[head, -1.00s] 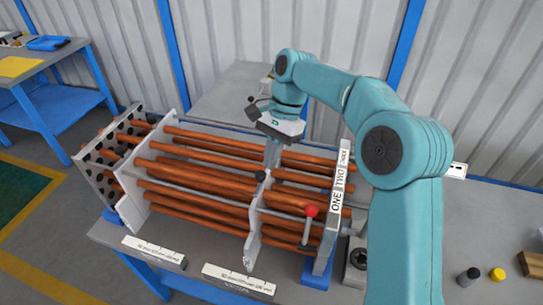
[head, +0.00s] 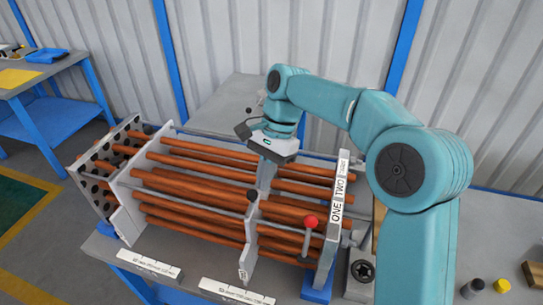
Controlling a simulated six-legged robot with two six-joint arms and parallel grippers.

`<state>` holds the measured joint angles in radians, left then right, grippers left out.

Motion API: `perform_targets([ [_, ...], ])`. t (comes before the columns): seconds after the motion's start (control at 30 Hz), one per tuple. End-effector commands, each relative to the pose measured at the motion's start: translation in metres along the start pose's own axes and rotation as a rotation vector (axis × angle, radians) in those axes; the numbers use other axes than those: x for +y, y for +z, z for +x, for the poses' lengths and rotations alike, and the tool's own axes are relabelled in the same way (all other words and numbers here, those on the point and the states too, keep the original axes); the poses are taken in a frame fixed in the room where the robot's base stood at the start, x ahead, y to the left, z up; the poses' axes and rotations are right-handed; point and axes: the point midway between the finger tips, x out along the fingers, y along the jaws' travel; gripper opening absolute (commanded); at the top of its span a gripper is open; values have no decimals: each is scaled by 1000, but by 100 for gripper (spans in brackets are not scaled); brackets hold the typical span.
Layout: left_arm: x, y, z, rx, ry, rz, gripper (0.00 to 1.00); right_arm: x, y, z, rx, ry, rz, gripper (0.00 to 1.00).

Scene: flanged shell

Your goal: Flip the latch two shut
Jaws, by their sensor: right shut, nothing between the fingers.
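The flanged shell's rig holds a bundle of copper-coloured tubes (head: 190,182) between upright plates on the bench. Its right end plate (head: 338,200) carries the labels ONE, TWO and THREE, from front to back. A lever with a red ball knob (head: 311,222) stands upright near label ONE. A dark ball knob (head: 252,196) shows by the middle plate (head: 250,240). I cannot tell which part is latch two or how it stands. My right gripper (head: 268,153) is shut and empty, above the back of the middle plate; its fingertips are mostly hidden. My left gripper is not in view.
A perforated plate (head: 100,170) stands at the rig's left end. Two white labelled strips (head: 148,262) lie along the bench's front. A black bolt fitting (head: 362,271) sits right of the end plate. Small black and yellow caps (head: 501,285) lie far right.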

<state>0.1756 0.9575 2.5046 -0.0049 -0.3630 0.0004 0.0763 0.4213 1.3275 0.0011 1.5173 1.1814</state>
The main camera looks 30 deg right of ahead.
Motion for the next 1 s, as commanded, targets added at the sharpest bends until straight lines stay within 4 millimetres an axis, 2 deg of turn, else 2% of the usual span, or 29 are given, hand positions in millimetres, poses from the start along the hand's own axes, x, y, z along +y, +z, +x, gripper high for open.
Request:
perform_targets([
  [0.17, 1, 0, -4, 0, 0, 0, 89, -1, 0, -25, 1, -5, 0, 0],
  [0.3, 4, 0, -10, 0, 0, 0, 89, -1, -1, -60, 1, -6, 1, 0],
  [0.5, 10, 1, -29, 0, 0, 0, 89, -1, -1, -111, 0, -4, 1, 0],
  [0.7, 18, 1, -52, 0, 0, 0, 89, 0, -1, -149, -2, -1, 1, 0],
  [0.83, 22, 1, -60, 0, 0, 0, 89, 0, -2, -160, -2, 0, 1, 0],
  [1.0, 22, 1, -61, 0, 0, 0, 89, 0, -3, -162, -3, 0, 0, 0],
])
